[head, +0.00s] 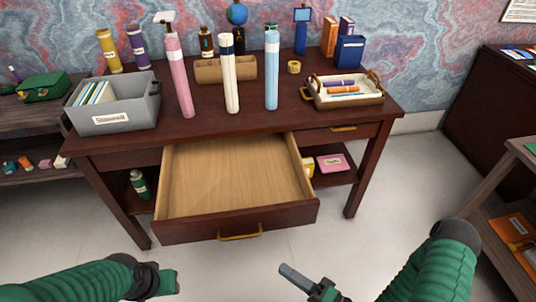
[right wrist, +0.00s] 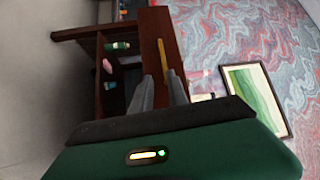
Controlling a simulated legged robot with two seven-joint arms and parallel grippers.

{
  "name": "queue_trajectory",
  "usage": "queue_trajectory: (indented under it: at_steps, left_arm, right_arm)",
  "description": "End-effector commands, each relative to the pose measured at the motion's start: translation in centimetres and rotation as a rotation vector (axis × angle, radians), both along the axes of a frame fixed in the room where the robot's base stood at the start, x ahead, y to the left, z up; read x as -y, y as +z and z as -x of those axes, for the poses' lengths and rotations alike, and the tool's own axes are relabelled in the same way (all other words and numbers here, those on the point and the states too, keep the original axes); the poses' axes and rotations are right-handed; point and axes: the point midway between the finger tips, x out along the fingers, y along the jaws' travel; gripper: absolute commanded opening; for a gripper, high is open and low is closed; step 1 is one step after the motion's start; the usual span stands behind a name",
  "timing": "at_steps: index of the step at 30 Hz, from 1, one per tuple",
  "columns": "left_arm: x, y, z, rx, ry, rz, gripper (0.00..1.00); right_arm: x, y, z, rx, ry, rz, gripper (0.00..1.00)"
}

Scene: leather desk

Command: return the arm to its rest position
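My right gripper (head: 300,279) is at the bottom of the head view, in front of the desk over the floor. It is empty and apart from the desk. In the right wrist view its two grey fingers (right wrist: 161,85) stand with a gap between them. My left gripper (head: 167,281) is at the bottom left of the head view, low in front of the desk; its fingers are not clear. The desk's wide drawer (head: 235,181) is pulled out and empty, its brass handle (head: 240,237) towards me.
The desk top (head: 205,121) holds a grey bin (head: 115,118), several upright tubes and a tray (head: 345,101). A dark shelf (head: 480,115) stands at right, and another shelf unit (head: 40,117) at left. Open floor lies between my arms.

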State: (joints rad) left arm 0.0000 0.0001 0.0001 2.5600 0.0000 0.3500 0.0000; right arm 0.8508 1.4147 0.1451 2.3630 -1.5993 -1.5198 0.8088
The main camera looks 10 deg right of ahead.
Motion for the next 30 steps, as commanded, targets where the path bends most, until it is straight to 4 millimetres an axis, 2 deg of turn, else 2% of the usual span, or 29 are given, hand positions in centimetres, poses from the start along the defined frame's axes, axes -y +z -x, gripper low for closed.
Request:
queue_trajectory:
  at_steps: [2,5,7,9,10,13,15,17,20,23,26,27,30]
  left_arm:
    - [0.0,0.0,0.0,0.000,0.000,0.000,0.36]
    - [0.0,0.0,0.0,0.000,0.000,0.000,0.36]
    - [0.0,0.0,0.0,0.000,0.000,0.000,0.36]
    - [0.0,0.0,0.0,0.000,0.000,0.000,0.36]
    - [0.0,0.0,0.0,0.000,0.000,0.000,0.36]
    - [0.0,0.0,0.0,0.000,0.000,0.000,0.36]
    - [0.0,0.0,0.0,0.000,0.000,0.000,0.36]
    - [0.0,0.0,0.0,0.000,0.000,0.000,0.36]
    - [0.0,0.0,0.0,0.000,0.000,0.000,0.36]
    - [0.0,0.0,0.0,0.000,0.000,0.000,0.36]
    - [0.0,0.0,0.0,0.000,0.000,0.000,0.36]
    - [0.0,2.2,0.0,-0.002,0.000,0.000,0.36]
    - [0.0,5.7,-0.1,0.001,0.000,0.000,0.36]
  right_arm:
    - [-0.1,-1.0,-0.5,-0.011,0.020,0.093,0.20]
    - [0.7,-4.3,-2.1,-0.049,0.072,0.408,0.20]
    - [2.8,-6.8,-3.7,-0.088,0.117,0.714,0.20]
    - [6.0,-7.8,-5.2,-0.139,0.145,1.015,0.20]
    - [7.3,-7.6,-5.7,-0.164,0.154,1.127,0.20]
    - [11.0,-5.4,-6.3,-0.266,0.163,1.409,0.20]
    - [12.3,-3.2,-6.0,-0.334,0.166,1.523,0.20]
    - [12.7,-1.3,-5.3,-0.391,0.171,1.580,0.20]
    - [12.1,1.5,-3.6,-0.467,0.194,1.619,0.20]
    - [10.5,4.0,-1.5,-0.521,0.231,1.610,0.20]
    - [8.0,6.3,0.9,-0.555,0.290,1.568,0.20]
    - [7.8,8.5,1.3,-0.566,0.300,1.561,0.20]
    - [8.0,11.7,1.2,-0.572,0.300,1.562,0.20]
